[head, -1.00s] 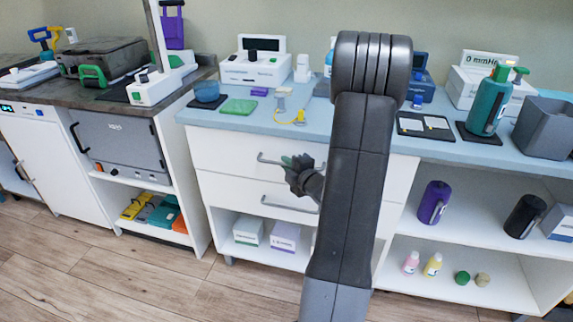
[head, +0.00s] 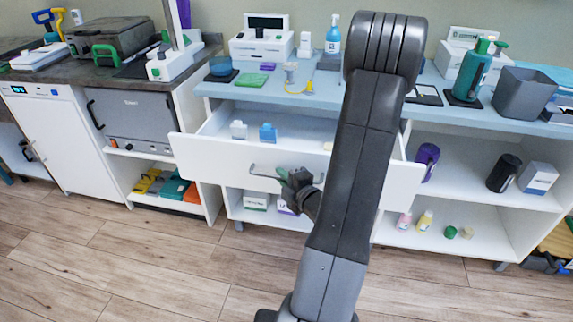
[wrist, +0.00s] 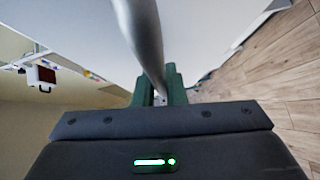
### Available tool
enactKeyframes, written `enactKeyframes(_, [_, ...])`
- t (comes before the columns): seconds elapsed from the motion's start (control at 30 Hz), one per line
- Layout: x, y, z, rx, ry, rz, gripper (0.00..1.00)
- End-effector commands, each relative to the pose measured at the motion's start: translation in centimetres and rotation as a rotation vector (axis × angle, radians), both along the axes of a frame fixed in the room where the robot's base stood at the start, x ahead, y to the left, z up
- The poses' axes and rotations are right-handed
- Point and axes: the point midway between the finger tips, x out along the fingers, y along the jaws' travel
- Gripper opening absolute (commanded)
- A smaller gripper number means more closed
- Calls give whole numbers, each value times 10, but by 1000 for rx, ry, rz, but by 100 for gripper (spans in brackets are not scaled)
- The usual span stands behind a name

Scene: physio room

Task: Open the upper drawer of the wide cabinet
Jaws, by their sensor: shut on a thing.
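The wide cabinet (head: 209,89) has a blue top and stands against the wall. Its upper drawer (head: 205,158) is pulled well out, and small white and blue items show inside it. The drawer's grey bar handle (head: 262,176) is on its front. My gripper (head: 287,177) is at this handle, shut on it. In the wrist view the handle (wrist: 145,35) runs between the green fingers of my gripper (wrist: 160,90). My arm hides the right part of the drawer.
A shelf below the drawer holds small boxes (head: 256,200). Open shelves at the right hold a purple mug (head: 427,158) and several bottles. A grey oven-like unit (head: 135,120) stands at the left. The wooden floor (head: 130,260) in front is clear.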

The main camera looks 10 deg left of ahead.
Motion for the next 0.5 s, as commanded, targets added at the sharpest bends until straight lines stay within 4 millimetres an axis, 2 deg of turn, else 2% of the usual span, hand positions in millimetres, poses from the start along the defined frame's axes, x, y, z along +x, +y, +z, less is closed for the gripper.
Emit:
enactKeyframes(0.03, [-12, 0, -2, 1, 4, -2, 0])
enactKeyframes(0.2, [-43, 1, -2, 0, 4, -2, 0])
enactKeyframes(0.5, [-72, 2, -1, 0, 1, -1, 0])
